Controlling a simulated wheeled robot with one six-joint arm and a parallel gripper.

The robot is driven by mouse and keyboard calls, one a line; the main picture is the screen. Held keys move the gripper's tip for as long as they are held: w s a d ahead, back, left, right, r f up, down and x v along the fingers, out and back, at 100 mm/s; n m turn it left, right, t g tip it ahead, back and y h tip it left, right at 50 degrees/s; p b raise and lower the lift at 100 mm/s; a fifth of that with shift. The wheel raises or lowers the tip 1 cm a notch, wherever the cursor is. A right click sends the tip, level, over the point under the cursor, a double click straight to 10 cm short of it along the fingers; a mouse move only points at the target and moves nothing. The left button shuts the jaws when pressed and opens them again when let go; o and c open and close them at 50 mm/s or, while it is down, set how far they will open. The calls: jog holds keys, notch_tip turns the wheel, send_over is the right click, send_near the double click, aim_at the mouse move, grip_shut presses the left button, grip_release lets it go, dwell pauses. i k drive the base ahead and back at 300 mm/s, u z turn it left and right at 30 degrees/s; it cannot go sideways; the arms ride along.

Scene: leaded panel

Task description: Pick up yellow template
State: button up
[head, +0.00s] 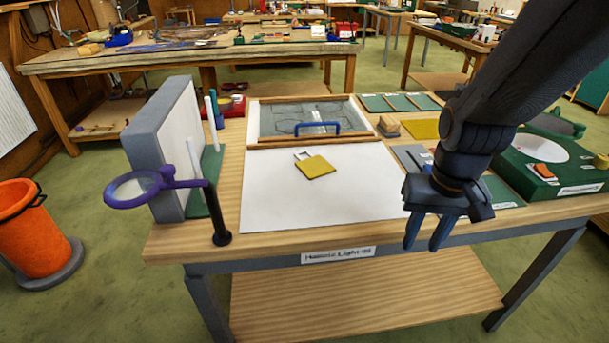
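A yellow square piece (315,167) lies on the white sheet (290,205) in the middle of the table, partly over a small pale piece. A second flat yellow piece (422,129) lies farther back on the right, beside a small wooden block. I cannot tell which of the two is the yellow template. My gripper (427,246) points down near the table's front edge, right of the white sheet and apart from both yellow pieces. Its two dark blue fingers stand apart with nothing visible between them.
A framed leaded panel (285,117) with a blue handle lies behind the sheet. A purple-rimmed magnifier (140,187) and a grey upright board (160,135) stand at left. A green box (555,160) is at right. The white sheet's front is clear.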

aim_at(313, 166)
jog(key=u, duration=0.45)
jog(key=k, duration=0.6)
jog(key=u, duration=0.55)
jog(key=i, duration=1.05)
jog(key=z, duration=0.6)
